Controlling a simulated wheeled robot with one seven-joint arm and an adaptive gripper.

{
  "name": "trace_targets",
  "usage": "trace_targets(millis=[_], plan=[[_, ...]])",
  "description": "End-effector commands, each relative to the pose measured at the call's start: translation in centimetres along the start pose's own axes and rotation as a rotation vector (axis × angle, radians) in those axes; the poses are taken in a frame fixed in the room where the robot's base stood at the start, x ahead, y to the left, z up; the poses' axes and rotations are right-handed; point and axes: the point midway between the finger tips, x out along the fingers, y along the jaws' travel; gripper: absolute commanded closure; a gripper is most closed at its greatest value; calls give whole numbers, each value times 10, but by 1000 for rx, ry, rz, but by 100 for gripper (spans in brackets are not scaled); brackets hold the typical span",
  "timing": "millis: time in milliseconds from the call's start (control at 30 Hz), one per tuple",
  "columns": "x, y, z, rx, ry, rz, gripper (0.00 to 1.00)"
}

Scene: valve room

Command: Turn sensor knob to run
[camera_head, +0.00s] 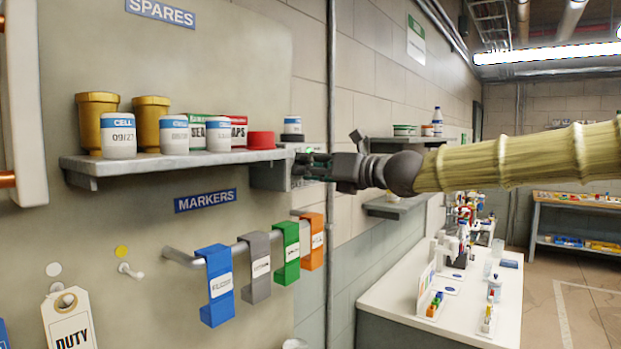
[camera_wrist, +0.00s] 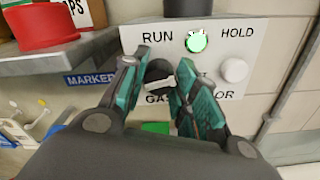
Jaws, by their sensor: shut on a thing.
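The gas sensor panel (camera_wrist: 205,62) is a white plate lettered RUN at upper left and HOLD at upper right; the lower lettering is partly covered by my fingers. Its black sensor knob (camera_wrist: 159,70) has a white mark low on its face; I cannot tell exactly which word it points to. My gripper (camera_wrist: 160,76) has its teal fingers on either side of the knob, shut on it. In the head view my gripper (camera_head: 310,165) reaches in from the right to the grey sensor box (camera_head: 268,177) at the shelf's end; the knob is hidden there.
A green lamp (camera_wrist: 196,42) is lit between RUN and HOLD, with a pale round button (camera_wrist: 234,70) to the right. The shelf (camera_head: 170,160) holds jars and a red cap (camera_head: 261,140) close left of my gripper. Coloured markers hang on a rail (camera_head: 228,247) below.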

Motion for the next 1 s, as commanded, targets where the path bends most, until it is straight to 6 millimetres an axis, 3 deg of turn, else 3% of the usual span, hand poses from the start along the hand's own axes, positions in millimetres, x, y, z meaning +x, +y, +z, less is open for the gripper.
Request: trace_targets(millis=[1000], plan=[[0,1,-5,-962,0,0,94]])
